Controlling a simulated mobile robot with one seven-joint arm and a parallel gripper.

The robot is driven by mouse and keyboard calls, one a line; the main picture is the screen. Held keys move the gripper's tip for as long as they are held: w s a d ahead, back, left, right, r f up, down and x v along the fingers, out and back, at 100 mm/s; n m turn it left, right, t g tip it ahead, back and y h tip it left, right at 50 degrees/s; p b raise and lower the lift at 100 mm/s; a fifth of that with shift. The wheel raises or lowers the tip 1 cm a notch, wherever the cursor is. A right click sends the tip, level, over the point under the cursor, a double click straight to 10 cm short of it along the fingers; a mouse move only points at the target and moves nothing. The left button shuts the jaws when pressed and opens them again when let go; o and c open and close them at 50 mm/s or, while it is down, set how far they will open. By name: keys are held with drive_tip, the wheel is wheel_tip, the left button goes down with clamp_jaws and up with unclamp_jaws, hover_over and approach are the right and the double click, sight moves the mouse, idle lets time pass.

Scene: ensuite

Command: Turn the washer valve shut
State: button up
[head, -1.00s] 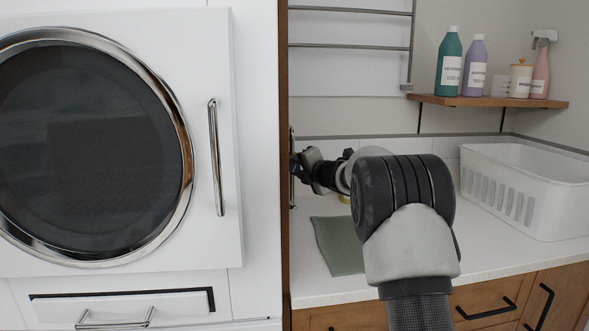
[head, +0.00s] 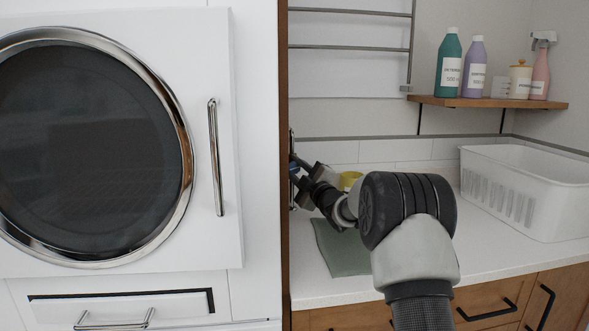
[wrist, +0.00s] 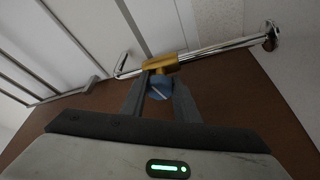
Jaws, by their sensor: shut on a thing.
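The washer valve shows in the wrist view as a brass body (wrist: 174,64) on a chrome pipe (wrist: 222,48), with a blue handle (wrist: 160,86) below it. My gripper (wrist: 159,88) has its two fingers on either side of the blue handle and is shut on it. In the head view my gripper (head: 300,172) is at the wooden side panel left of the counter, where a bit of blue shows. The rest of the valve is mostly hidden there by the gripper and panel.
A white washer (head: 226,120) with a round door stands at left. The counter (head: 440,240) holds a green cloth (head: 342,250), a yellow object (head: 350,180) and a white basket (head: 530,200). A shelf (head: 490,101) with bottles is above. A rail rack (head: 350,48) hangs on the back wall.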

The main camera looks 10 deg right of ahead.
drive_tip(key=shift+f+m+t+h, duration=0.1)
drive_tip(key=shift+m+t+h, duration=0.35)
drive_tip(key=shift+m, duration=1.25)
drive_tip(key=shift+m+t, duration=0.25)
drive_tip(key=shift+m, duration=0.05)
drive_tip(key=o, duration=1)
drive_tip(key=shift+o, duration=0.2)
drive_tip(key=shift+s, duration=0.15)
drive_tip(key=p+v, duration=0.1)
drive_tip(key=v, duration=1)
drive_tip(key=shift+s, duration=0.4)
drive_tip(key=shift+d, duration=0.1)
